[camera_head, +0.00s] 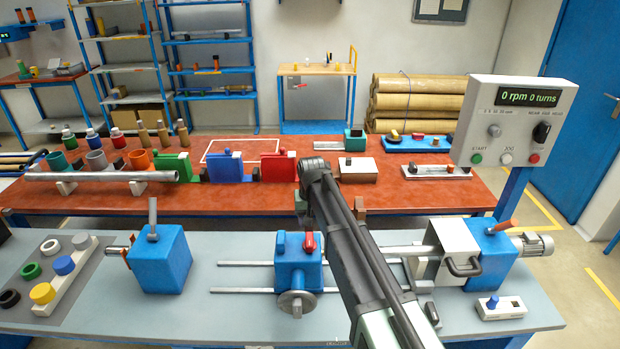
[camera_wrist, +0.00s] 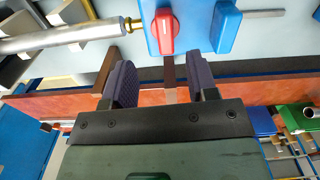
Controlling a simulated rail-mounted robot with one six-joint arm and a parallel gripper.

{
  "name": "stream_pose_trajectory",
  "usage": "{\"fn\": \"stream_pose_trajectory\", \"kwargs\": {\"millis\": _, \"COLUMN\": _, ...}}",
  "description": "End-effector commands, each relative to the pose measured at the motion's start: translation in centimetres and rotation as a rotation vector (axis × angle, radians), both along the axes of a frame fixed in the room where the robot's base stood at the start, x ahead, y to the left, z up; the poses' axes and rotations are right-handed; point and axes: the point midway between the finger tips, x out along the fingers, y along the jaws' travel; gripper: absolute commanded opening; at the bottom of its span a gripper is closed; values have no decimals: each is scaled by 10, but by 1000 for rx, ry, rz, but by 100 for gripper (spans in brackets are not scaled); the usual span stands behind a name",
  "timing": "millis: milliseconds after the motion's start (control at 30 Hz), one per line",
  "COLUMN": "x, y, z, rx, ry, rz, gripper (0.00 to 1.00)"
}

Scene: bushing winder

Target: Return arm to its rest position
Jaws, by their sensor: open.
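My gripper (camera_wrist: 162,82) shows in the wrist view with its two dark ridged fingers spread apart and nothing between them. In the head view my dark arm (camera_head: 350,235) reaches up from the lower right, over the grey-blue bench (camera_head: 225,318), to a joint above the gap between the benches. My fingers cannot be made out clearly there. In the wrist view the blue block (camera_wrist: 190,45) with a red lever (camera_wrist: 165,27) lies beyond the fingertips, apart from them.
On the near bench the blue carriage (camera_head: 293,262) with a red lever and handwheel sits on rails. The guarded headstock (camera_head: 447,245) stands right of my arm, and a control panel (camera_head: 515,120) reads 0 rpm, 0 turns. The red bench (camera_head: 440,192) behind holds fixtures and a long tube (camera_head: 100,177).

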Motion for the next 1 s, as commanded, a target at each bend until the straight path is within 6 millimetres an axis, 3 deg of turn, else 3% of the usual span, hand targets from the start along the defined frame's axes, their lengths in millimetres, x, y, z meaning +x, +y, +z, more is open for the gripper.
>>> {"fn": "stream_pose_trajectory", "kwargs": {"millis": 33, "x": -40, "y": -18, "z": -2, "rx": -1, "ry": 1, "rz": 18, "gripper": 53}}
{"fn": "stream_pose_trajectory", "kwargs": {"millis": 200, "x": -166, "y": -97, "z": -14, "rx": -1, "ry": 1, "rz": 28, "gripper": 53}}
{"fn": "stream_pose_trajectory", "kwargs": {"millis": 300, "x": -225, "y": -134, "z": -20, "rx": -1, "ry": 0, "rz": -5, "gripper": 53}}
{"fn": "stream_pose_trajectory", "kwargs": {"millis": 400, "x": -257, "y": -158, "z": -24, "rx": -1, "ry": 0, "rz": -54, "gripper": 53}}
{"fn": "stream_pose_trajectory", "kwargs": {"millis": 533, "x": -256, "y": -172, "z": -26, "rx": -1, "ry": 0, "rz": -90, "gripper": 53}}
{"fn": "stream_pose_trajectory", "kwargs": {"millis": 1000, "x": -255, "y": -171, "z": -25, "rx": -1, "ry": 1, "rz": -89, "gripper": 53}}
